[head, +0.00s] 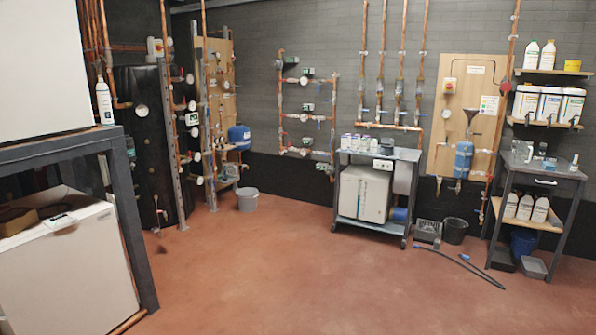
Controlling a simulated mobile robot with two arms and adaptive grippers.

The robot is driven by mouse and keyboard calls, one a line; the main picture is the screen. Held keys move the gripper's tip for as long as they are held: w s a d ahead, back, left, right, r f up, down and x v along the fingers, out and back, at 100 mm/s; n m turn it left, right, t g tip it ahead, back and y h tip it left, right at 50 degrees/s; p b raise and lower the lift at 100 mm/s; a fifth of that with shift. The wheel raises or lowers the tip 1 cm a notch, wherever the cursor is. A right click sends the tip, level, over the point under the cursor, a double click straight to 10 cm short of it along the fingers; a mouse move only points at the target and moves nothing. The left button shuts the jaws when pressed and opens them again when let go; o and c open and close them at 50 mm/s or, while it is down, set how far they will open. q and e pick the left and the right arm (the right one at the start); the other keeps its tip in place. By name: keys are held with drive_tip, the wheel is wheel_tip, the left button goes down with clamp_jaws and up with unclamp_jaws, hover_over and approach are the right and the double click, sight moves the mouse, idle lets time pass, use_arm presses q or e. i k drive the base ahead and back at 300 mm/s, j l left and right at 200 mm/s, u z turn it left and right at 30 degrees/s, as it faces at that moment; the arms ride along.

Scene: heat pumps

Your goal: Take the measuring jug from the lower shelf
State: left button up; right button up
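I cannot clearly make out a measuring jug. A clear container (522,151) stands on top of the dark bench (545,172) at the far right; it may be a jug, but it is too small to tell. The bench's lower wooden shelf (550,222) holds several white bottles (525,207) with dark labels. On the wall above, the lower of two wooden shelves (544,124) holds white tubs (549,104). Neither of my grippers is in view.
A wheeled cart (404,231) with a white box unit stands at the back. Hoses (470,268), a black bucket (454,231) and grey trays (533,268) lie on the floor near the bench. The red floor (300,270) in the middle is clear.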

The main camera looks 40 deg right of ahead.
sight(232, 171)
drive_tip(key=z, duration=0.95)
drive_tip(key=i+z, duration=0.15)
drive_tip(key=i, duration=5.35)
